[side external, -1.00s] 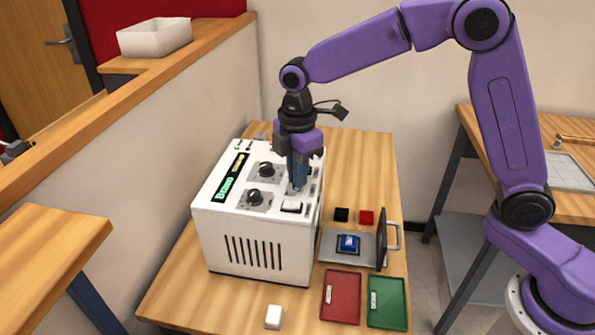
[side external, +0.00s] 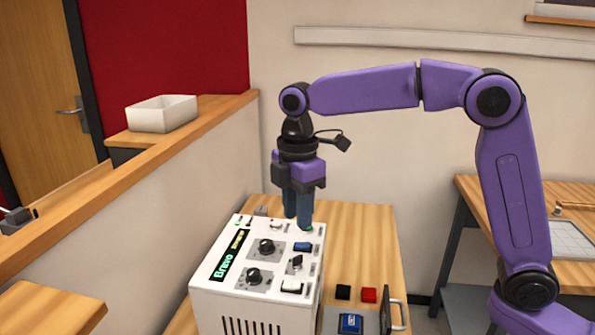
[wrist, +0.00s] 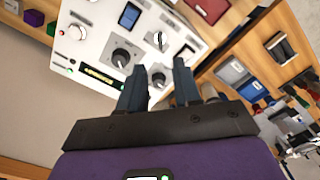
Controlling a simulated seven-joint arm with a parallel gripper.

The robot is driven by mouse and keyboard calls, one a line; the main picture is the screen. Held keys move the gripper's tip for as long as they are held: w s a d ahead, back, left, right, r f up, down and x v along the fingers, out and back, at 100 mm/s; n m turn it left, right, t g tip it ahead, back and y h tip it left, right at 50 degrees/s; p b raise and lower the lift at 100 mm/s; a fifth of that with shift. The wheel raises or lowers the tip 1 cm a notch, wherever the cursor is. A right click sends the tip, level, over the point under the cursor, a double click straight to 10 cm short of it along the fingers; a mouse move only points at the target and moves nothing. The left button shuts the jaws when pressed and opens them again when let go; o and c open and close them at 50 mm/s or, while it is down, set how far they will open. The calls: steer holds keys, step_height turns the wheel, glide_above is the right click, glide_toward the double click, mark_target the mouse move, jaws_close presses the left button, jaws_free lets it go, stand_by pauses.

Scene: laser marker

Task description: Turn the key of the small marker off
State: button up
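The small marker is a white box machine labelled "Bravo" (side external: 227,262) on the wooden table. Its key (side external: 296,262) stands on the top panel between a blue rocker (side external: 302,247) and a white rocker (side external: 291,286). The key also shows in the wrist view (wrist: 160,40), as a dark grip on a pale round switch; its marked position is too small to read. My gripper (side external: 298,222) points down above the back part of the panel, clear of the key. In the wrist view my fingers (wrist: 159,64) are apart with nothing between them.
Two black dials (side external: 266,247) sit left of the key on the panel. Bare table lies behind the blocks.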

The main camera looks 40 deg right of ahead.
step_height(320, 180, up, 8)
stand_by(0.4)
stand_by(0.3)
steer(key=s+d+f+m, duration=0.2)
steer(key=s+d+f, duration=0.3)
steer(key=s, duration=0.5)
steer(key=s+d+f+m, duration=0.1)
steer(key=s+d+f, duration=0.4)
steer(key=s, duration=0.5)
steer(key=s+d+f+m, duration=0.2)
steer(key=s+d+f, duration=0.3)
steer(key=s, duration=0.4)
steer(key=shift+s+d+f+m, duration=0.2)
steer(key=shift+s+f+m, duration=0.15)
steer(key=shift+f, duration=0.55)
